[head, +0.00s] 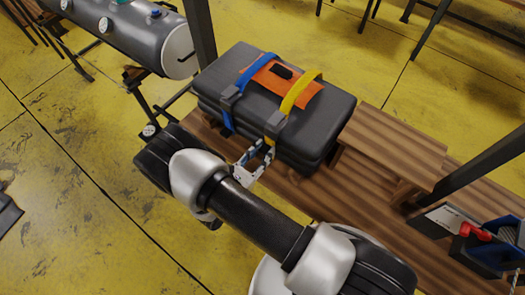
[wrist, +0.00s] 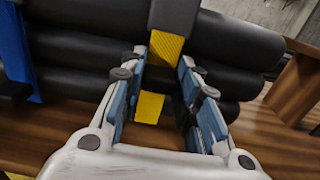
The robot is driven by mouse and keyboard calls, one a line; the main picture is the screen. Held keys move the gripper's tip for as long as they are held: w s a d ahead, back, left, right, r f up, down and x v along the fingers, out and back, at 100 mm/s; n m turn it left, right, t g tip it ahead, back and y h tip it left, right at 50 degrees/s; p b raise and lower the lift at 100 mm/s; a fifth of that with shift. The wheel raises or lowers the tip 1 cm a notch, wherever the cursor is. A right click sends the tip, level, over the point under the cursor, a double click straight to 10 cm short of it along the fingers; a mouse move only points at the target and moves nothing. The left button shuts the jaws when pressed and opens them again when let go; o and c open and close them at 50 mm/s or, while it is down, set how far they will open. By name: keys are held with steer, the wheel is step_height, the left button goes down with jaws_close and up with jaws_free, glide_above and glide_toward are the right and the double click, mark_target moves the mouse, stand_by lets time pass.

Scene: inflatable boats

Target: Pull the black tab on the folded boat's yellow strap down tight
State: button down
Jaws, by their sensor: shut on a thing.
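The folded boat (head: 320,125) is a dark grey stack of rolls on a wooden bench. Its yellow strap (head: 300,90) runs over the top to a dark buckle (head: 274,123) at the front edge; the buckle is also at the top of the wrist view (wrist: 173,15). My gripper (head: 262,150) is just below that buckle, against the boat's front. In the wrist view its fingers (wrist: 164,68) stand either side of the yellow strap and are shut on the black tab (wrist: 159,79), a dark piece between two yellow stretches. The tab's outline blends with the dark rolls behind.
A blue strap (head: 256,66) with its own buckle is to the left, and an orange patch (head: 265,76) lies on top. The wooden bench (head: 390,145) extends right to a blue and black box (head: 490,250).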

step_height(320, 180, down, 6)
steer(key=b, duration=0.4)
steer(key=shift+f+b, duration=0.25)
steer(key=shift+b, duration=0.1)
steer(key=c, duration=1.2)
jaws_free()
steer(key=shift+r, duration=0.1)
steer(key=v, duration=1.2)
steer(key=shift+r, duration=0.1)
